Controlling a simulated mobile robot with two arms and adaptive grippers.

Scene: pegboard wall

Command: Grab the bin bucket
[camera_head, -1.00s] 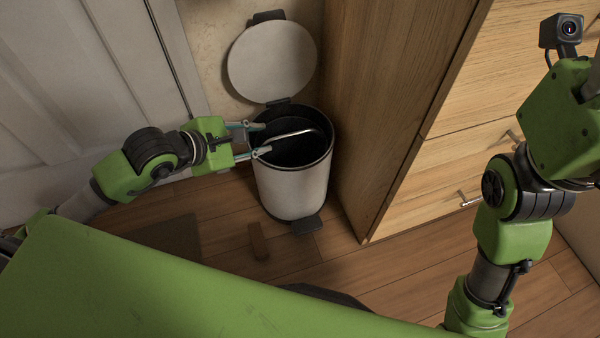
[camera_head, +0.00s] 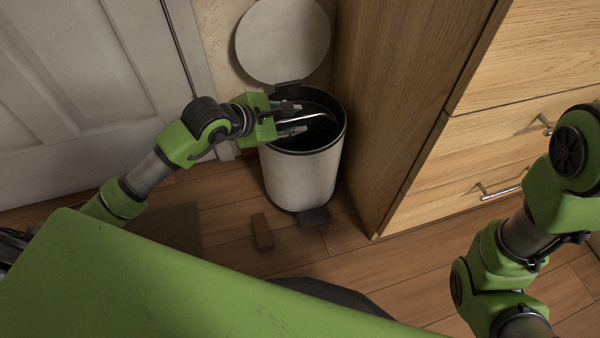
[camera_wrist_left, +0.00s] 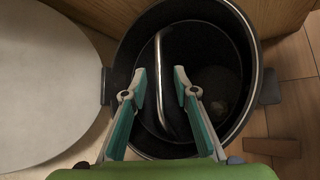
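A white pedal bin (camera_head: 298,180) stands on the floor with its round lid (camera_head: 283,42) open. Inside it sits a dark inner bucket (camera_wrist_left: 212,62) with a thin metal bail handle (camera_wrist_left: 159,62), which arches across the opening. My left gripper (camera_head: 298,118) reaches over the bin's left rim, with its fingers over the opening. In the left wrist view, its fingers (camera_wrist_left: 160,82) are open, one on each side of the handle. They are apart from it as far as I can tell. My right gripper is out of view.
A wooden cabinet (camera_head: 400,110) with drawers and metal handles (camera_head: 500,190) stands close to the bin's right. A pale panelled door (camera_head: 80,90) is to the left. A small brown block (camera_head: 262,232) lies on the floor in front of the bin.

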